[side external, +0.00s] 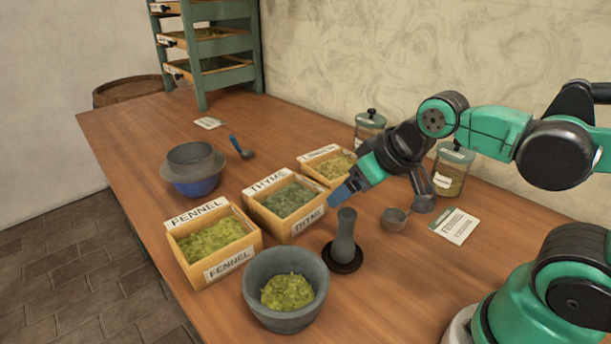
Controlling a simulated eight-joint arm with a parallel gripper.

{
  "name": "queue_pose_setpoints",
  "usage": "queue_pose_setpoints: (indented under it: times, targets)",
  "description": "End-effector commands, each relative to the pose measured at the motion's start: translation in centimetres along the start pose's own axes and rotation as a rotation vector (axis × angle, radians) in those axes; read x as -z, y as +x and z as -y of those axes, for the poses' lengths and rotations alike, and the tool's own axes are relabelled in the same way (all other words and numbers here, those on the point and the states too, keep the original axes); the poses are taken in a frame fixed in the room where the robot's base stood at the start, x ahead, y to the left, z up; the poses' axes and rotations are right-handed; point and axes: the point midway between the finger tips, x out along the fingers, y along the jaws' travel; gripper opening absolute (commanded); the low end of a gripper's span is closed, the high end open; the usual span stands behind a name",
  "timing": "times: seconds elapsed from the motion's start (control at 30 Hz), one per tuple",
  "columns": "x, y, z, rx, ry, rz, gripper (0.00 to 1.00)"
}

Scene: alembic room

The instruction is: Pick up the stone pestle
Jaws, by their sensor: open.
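The stone pestle (345,240) is a dark grey, narrow-necked piece standing upright on a dark round base (343,264) on the wooden table. My gripper (342,195) is just above and slightly left of the pestle's top, its blue fingers pointing down and to the left. It is open, with nothing visible between the fingers. From this view I cannot tell the exact gap between the fingertips and the pestle. The grey stone mortar (258,307) with green herbs in it stands left of and in front of the pestle.
Wooden boxes of fennel (212,238), thyme (288,200) and a third herb (334,166) stand left of and behind the pestle. A small metal cup (394,220), a card (453,225) and glass jars (449,170) lie right and behind. Stacked bowls (193,172) stand farther left.

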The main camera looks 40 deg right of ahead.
Motion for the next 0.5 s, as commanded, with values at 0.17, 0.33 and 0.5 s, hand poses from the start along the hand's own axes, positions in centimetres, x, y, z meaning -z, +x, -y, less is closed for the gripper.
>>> queue_pose_setpoints:
  times: [0.17, 0.33, 0.5]
  targets:
    - [0.2, 0.5, 0.0, -0.005, 0.054, 0.165, 0.78]
    - [0.1, 1.4, 0.0, -0.029, 0.132, 0.397, 0.78]
    - [-0.2, 2.0, 0.0, -0.055, 0.183, 0.556, 0.78]
